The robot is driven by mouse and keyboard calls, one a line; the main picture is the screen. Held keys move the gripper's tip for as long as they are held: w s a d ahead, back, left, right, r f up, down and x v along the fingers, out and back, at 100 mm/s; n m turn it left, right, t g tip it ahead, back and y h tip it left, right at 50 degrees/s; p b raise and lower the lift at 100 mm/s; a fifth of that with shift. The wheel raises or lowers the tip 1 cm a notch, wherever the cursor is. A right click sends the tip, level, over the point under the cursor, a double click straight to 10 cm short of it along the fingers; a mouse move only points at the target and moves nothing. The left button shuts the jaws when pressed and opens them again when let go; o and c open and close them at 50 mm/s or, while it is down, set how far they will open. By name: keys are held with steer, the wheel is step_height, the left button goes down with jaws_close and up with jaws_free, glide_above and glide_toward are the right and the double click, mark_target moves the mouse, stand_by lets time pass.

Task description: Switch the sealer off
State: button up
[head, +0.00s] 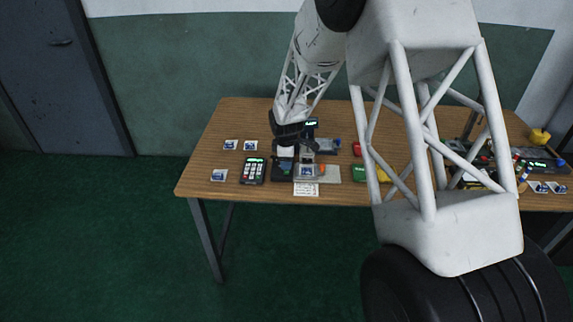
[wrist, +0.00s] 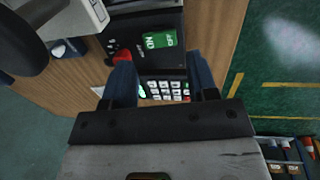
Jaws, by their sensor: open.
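The sealer (wrist: 130,24) shows in the wrist view as a black panel at the top. On it is a green rocker switch (wrist: 160,41) with ON at its left end and OFF at its right end. Which end is pressed in, I cannot tell. My gripper (wrist: 160,68) is open and empty. Its two fingers are apart, below the switch in the wrist view.
A keypad device (head: 253,170) stands left of the sealer; its keys (wrist: 165,90) show between my fingers. A red knob (wrist: 122,57) is beside the switch. Several small cards (head: 219,175) lie at the left of the wooden table (head: 205,165). A paper slip (head: 305,189) lies in front.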

mark_target(287, 173)
steer(key=shift+s+r, duration=0.15)
steer(key=shift+r, duration=0.7)
steer(key=shift+s+r, duration=0.15)
steer(key=shift+r, duration=0.65)
steer(key=shift+s+d+r, duration=0.1)
steer(key=shift+d+r, duration=0.05)
steer(key=shift+r, duration=0.05)
steer(key=s+d+r+m, duration=0.5)
steer(key=s+d+r, duration=0.3)
steer(key=s+r, duration=0.25)
steer(key=s+d+r+m, duration=0.4)
steer(key=s+d+r, duration=0.3)
steer(key=s+r, duration=0.35)
steer(key=s+d+r+m, duration=0.1)
steer(key=s+d+m, duration=0.2)
steer(key=s, duration=0.6)
steer(key=s+d+r+m, duration=0.1)
steer(key=s+d+m, duration=0.1)
steer(key=s, duration=0.7)
steer(key=s+d+r+m, duration=0.1)
steer(key=s+d+m, duration=0.2)
steer(key=s, duration=0.7)
steer(key=shift+d+m+t, duration=0.3)
steer(key=shift+m+t, duration=0.1)
steer(key=shift+m, duration=0.2)
